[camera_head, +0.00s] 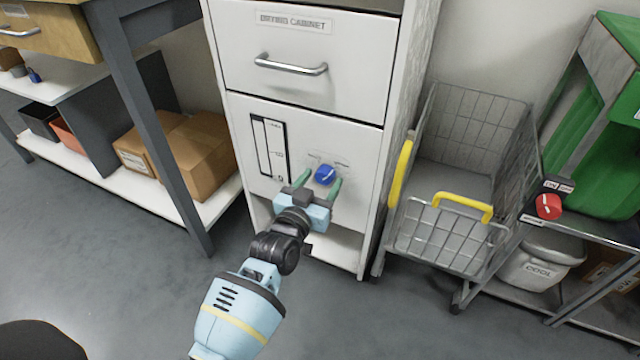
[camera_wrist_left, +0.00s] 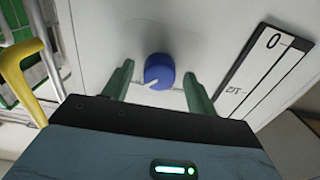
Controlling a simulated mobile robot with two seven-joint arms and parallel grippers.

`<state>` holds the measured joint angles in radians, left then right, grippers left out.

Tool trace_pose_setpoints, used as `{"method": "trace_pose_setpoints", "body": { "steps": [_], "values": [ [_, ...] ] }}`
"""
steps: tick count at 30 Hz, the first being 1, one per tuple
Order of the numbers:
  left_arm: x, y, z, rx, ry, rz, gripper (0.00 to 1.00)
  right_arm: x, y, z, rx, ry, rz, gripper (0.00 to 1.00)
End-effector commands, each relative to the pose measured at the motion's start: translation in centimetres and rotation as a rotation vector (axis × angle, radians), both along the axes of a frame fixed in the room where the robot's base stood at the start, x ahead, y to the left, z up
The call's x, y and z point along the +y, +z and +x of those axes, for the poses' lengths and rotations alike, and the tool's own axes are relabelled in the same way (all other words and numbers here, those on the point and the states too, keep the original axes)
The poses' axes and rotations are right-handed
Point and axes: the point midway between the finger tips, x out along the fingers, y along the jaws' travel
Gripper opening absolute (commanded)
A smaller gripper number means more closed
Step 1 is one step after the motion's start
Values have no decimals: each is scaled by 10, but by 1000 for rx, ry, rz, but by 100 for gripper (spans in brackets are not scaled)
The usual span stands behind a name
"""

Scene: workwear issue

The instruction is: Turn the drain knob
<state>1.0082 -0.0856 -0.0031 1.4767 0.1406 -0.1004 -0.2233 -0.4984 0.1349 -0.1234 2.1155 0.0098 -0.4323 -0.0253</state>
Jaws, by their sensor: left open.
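The blue drain knob (camera_head: 325,175) sits on the lower white front panel of the drying cabinet (camera_head: 290,85). A pale pointer mark shows on it. My left gripper (camera_head: 318,183) is open in front of the knob, with its green fingers to either side. In the left wrist view the knob (camera_wrist_left: 159,70) lies between the two spread fingertips (camera_wrist_left: 158,78), apart from both. The dark gripper body hides the area below it. My right gripper is not in view.
A level gauge (camera_head: 269,147) is left of the knob. A grey wire cart (camera_head: 450,190) with yellow handles stands close on the right. Cardboard boxes (camera_head: 200,155) sit on the left shelf.

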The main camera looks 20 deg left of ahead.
Motion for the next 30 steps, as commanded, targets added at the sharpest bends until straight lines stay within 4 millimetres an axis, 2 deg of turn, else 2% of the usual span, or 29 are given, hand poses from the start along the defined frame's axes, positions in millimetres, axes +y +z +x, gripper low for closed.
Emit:
{"method": "trace_pose_setpoints", "body": {
  "steps": [2,12,22,30],
  "values": [
    [0,0,0,0,0,0,56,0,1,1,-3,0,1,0],
    [0,0,0,0,0,0,13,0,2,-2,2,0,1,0],
    [0,1,-1,2,0,-53,13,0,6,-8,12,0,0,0],
    [-1,2,-1,8,-1,-235,13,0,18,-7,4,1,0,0]
  ]
}}
